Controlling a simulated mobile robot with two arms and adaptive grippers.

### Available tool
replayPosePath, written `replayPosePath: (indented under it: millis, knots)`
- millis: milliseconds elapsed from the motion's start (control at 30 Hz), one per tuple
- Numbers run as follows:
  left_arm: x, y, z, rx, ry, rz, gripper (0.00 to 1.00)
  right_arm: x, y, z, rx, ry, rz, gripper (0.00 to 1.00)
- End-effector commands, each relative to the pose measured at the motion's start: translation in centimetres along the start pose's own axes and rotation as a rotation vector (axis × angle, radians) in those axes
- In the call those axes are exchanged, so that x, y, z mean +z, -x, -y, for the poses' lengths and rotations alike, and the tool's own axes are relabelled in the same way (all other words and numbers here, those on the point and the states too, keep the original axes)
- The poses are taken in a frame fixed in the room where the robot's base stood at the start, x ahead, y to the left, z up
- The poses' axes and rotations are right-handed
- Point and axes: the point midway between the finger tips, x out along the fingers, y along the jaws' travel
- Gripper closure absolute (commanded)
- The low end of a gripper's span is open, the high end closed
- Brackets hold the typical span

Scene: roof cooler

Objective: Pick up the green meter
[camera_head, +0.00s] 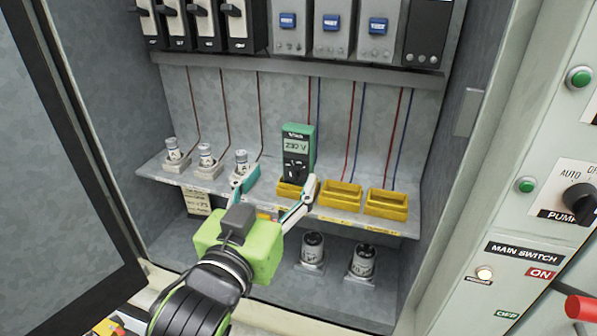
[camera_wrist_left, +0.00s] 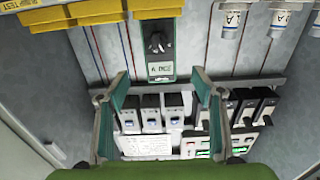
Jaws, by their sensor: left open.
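The green meter (camera_head: 297,143) stands upright on the cabinet shelf at the left yellow bin, its display reading 230 V. My left gripper (camera_head: 272,194) is open, just in front of and below it, with its fingers spread to either side of the bin's front. In the left wrist view, which is upside down, the meter (camera_wrist_left: 157,72) shows beyond the open left gripper (camera_wrist_left: 160,82), roughly centred between the fingers. I see no finger touching the meter. My right gripper is not in view.
Two yellow bins (camera_head: 341,193) (camera_head: 386,203) stand to the right on the shelf (camera_head: 335,216). Several fuses (camera_head: 205,155) stand left; two cylinders (camera_head: 364,260) stand below. Wires hang behind the meter. The open cabinet door (camera_head: 100,160) is left; a switch panel (camera_head: 520,235) is right.

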Motion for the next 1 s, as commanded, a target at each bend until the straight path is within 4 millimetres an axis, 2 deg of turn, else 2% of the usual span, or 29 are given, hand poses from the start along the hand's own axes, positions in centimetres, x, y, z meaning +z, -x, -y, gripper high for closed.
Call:
replayPosePath:
  millis: [33, 200, 467, 700, 800, 1000]
  knots:
    - [0.1, -1.4, 0.1, -0.002, -0.002, 0.001, 0.39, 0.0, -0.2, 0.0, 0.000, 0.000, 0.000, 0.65]
    - [0.1, -4.4, 0.0, -0.001, -0.002, 0.002, 0.39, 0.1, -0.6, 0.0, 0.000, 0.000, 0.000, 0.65]
    - [0.1, -6.2, 0.1, -0.002, -0.001, 0.001, 0.39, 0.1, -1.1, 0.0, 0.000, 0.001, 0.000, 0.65]
    - [0.2, -9.6, 0.1, -0.003, -0.002, 0.003, 0.39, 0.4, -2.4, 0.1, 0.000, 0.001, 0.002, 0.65]
    - [0.1, -10.5, 0.1, -0.003, -0.002, 0.003, 0.39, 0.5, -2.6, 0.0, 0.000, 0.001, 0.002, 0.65]
    - [0.0, -10.8, 0.1, -0.003, -0.001, 0.004, 0.39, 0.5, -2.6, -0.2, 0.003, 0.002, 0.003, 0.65]
